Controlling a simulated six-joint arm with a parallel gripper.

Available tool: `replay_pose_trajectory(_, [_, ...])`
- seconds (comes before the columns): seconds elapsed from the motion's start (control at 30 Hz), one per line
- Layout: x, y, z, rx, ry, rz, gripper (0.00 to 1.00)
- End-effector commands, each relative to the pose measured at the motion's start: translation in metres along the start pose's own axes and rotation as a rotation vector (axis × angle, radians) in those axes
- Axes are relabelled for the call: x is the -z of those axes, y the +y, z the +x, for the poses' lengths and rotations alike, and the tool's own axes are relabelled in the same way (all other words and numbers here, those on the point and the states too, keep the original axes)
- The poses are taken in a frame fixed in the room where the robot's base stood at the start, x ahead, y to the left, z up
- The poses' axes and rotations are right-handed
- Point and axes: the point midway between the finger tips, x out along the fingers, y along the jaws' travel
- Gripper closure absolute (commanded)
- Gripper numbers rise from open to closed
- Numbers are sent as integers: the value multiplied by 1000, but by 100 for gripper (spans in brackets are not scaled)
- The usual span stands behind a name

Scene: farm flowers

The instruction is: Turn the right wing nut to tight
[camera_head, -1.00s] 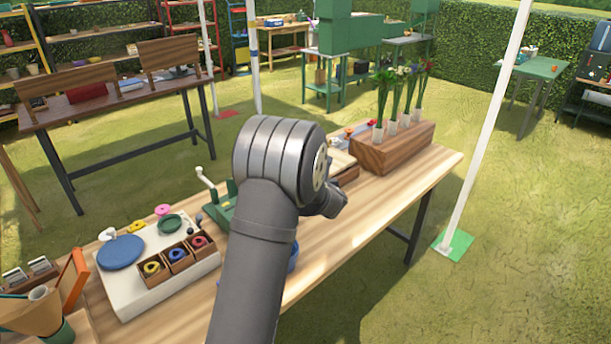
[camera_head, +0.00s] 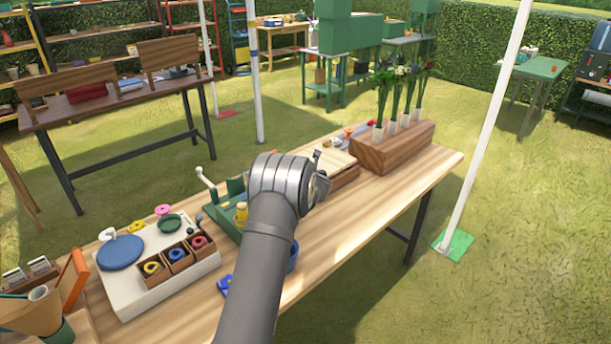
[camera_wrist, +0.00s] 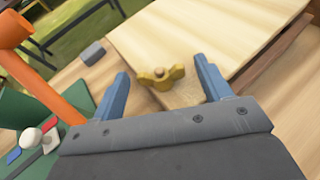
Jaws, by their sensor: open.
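A brass-yellow wing nut (camera_wrist: 160,78) sits at the near corner of a pale wooden board (camera_wrist: 205,35) in the wrist view. Its wings spread roughly left and right. My gripper (camera_wrist: 161,70) has two blue fingers wide apart, one on each side of the wing nut, with visible gaps. Nothing is held. In the head view the pale board (camera_head: 326,161) shows beyond my wrist, but my arm hides the wing nut and my fingers there.
An orange bar (camera_wrist: 35,70) and a green part (camera_wrist: 28,105) stand left in the wrist view. A small grey block (camera_wrist: 92,52) lies beside the board. In the head view, a wooden flower block (camera_head: 395,150) stands at the far right.

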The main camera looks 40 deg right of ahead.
Motion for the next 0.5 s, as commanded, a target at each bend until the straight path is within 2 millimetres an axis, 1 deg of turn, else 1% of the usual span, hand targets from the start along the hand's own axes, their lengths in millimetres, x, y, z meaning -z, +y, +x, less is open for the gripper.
replay_pose_trajectory(0.23, [0, 0, 1, 0, 0, 0, 29])
replay_pose_trajectory(0.27, [0, 0, 1, 0, 0, 0, 31])
replay_pose_trajectory(0.4, [0, 0, 1, 0, 0, 0, 59])
replay_pose_trajectory(0.47, [0, 0, 1, 0, 0, 0, 70])
replay_pose_trajectory(0.5, [0, 0, 1, 0, 0, 0, 74])
